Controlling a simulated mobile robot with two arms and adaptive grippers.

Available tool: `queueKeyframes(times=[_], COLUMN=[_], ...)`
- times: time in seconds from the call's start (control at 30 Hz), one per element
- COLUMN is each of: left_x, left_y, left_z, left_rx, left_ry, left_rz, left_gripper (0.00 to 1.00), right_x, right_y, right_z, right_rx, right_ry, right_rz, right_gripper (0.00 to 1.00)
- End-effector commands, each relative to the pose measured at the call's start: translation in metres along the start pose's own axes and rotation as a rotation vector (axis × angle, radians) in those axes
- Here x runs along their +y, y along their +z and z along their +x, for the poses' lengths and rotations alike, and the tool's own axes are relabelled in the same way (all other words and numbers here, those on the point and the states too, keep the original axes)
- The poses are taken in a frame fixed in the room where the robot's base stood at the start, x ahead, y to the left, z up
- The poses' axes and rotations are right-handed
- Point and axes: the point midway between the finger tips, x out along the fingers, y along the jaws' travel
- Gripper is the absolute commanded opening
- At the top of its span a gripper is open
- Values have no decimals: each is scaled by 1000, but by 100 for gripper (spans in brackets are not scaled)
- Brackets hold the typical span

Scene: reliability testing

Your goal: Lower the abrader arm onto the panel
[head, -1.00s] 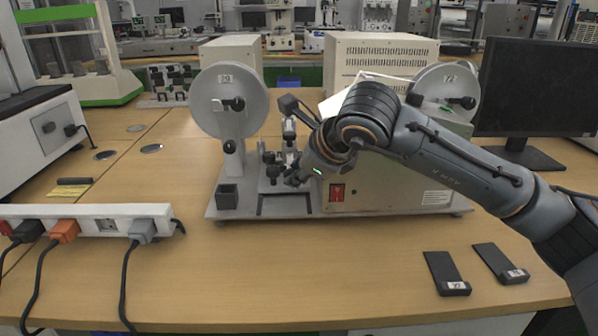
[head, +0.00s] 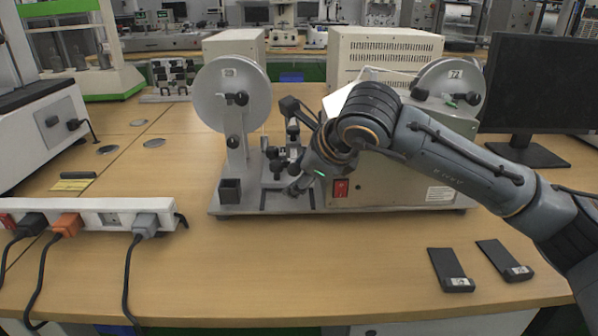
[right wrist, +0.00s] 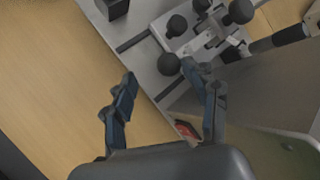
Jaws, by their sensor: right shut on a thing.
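The abrader (head: 395,180) is a beige box with two grey reels on a flat grey base. Its arm assembly (head: 291,150), with black knobs, stands upright beside the box and shows in the right wrist view (right wrist: 205,42). Below it, a flat panel area (head: 277,201) with dark edges lies on the base. My right gripper (head: 297,186) is low at the assembly's front, just above the base. My left gripper is out of view.
A power strip (head: 88,217) with plugs and cords lies at the left. Two dark weights (head: 450,270) (head: 504,260) lie at the front right. A monitor (head: 535,85) stands at the right. The table's front middle (head: 290,270) is clear.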

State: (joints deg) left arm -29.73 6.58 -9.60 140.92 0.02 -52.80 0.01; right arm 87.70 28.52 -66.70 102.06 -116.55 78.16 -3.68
Motion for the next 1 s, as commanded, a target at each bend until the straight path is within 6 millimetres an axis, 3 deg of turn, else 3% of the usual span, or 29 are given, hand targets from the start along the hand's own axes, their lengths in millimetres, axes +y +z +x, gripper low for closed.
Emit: queueKeyframes(times=[0.07,0.4,0.6,1.0], left_x=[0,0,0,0], left_y=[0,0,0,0], left_z=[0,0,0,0], left_rx=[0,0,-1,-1], left_ry=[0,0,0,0], left_rz=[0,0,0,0], left_gripper=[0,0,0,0], right_x=[4,2,2,2], right_y=[-4,0,1,1], right_z=[-4,-78,-109,-120], right_rx=[11,0,-2,-4], right_ry=[11,-2,-3,-3], right_rz=[1,-4,-4,-4], right_gripper=[46,46,46,46])
